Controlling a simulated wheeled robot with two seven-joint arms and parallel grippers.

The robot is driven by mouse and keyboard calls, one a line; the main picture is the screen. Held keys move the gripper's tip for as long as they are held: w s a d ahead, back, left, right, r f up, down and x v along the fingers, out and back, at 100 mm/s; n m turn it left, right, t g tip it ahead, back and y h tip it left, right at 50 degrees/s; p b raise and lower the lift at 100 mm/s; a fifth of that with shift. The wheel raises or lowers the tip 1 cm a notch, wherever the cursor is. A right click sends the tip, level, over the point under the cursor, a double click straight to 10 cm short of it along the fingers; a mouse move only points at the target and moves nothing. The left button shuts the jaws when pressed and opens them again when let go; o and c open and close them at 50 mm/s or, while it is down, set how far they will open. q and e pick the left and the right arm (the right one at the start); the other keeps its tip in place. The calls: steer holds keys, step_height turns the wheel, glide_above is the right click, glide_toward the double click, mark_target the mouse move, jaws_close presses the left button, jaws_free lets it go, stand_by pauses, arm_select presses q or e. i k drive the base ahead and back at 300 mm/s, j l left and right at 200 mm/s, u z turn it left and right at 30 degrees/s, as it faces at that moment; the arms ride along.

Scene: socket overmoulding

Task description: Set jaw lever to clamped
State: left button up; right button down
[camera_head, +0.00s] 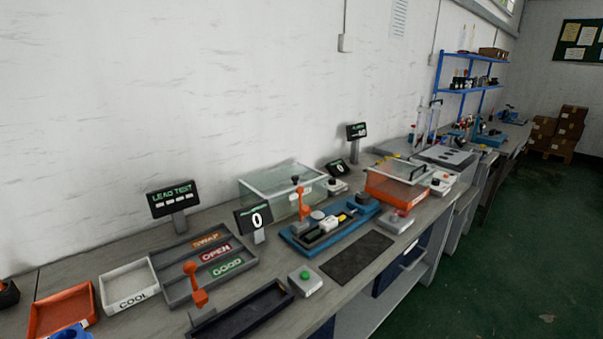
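Two orange levers are in view. One orange lever (303,205) stands upright on the blue fixture (295,244) mid-bench, near a white block (330,224) and a small black-and-yellow part. The other orange lever (195,284) stands tilted on a grey base at the front, beside the long dark tray (283,294). I cannot read any lever marking, so I cannot tell which is the jaw lever or whether it is at clamped.
A sorting tray (176,290) marked SWAP, OPEN and GOOD, a white COOL bin (112,289) and an orange bin (43,317) stand left. A green-button box (305,283) and black mat (366,249) lie at the front. A clear box (259,189) stands behind the blue fixture.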

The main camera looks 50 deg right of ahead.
mark_target(304, 211)
steer(key=k+l, duration=0.1)
steer(key=l, duration=0.4)
steer(key=k+l, duration=0.1)
steer(key=l, duration=0.45)
steer(key=k+l, duration=0.1)
steer(key=l, duration=0.4)
steer(key=k+l+u, duration=0.1)
steer(key=l, duration=0.45)
steer(key=k+l, duration=0.1)
steer(key=l, duration=0.4)
steer(key=k+l, duration=0.1)
steer(key=l, duration=0.4)
